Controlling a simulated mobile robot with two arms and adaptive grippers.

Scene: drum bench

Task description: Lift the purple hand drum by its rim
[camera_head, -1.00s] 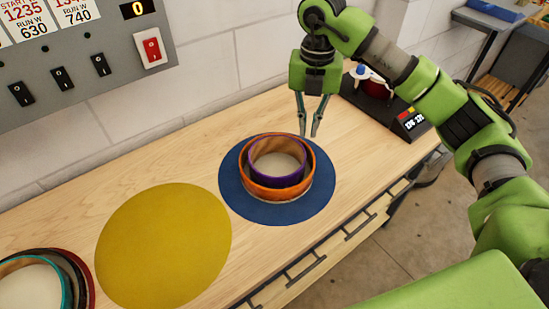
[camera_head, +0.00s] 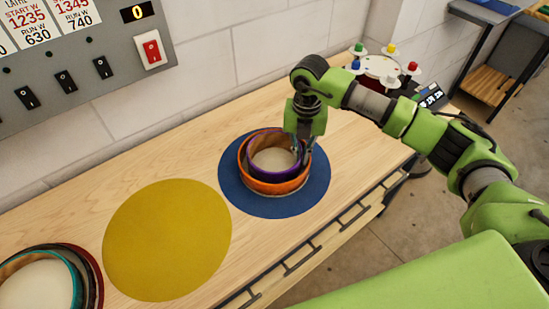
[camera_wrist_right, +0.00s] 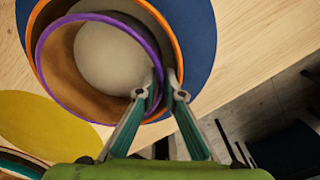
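The purple hand drum (camera_head: 283,174) is a round ring with a purple rim. It sits inside a larger orange drum (camera_head: 270,187) on a round blue mat (camera_head: 317,190). In the right wrist view, the purple drum (camera_wrist_right: 58,88) overlaps the orange drum's edge (camera_wrist_right: 170,33) at lower left. My right gripper (camera_head: 301,152) is at the drum's right side. In the right wrist view, its fingers (camera_wrist_right: 163,84) are drawn close together, one inside the purple rim and one in the gap towards the orange rim. Contact at the tips is partly hidden. My left gripper is not in view.
A bare yellow mat (camera_head: 167,240) lies left of the blue one. Several nested drums (camera_head: 80,262) stand at the lower left. A stand with coloured knobs (camera_head: 383,68) is at the back right. A wall panel with switches (camera_head: 90,55) is behind the bench.

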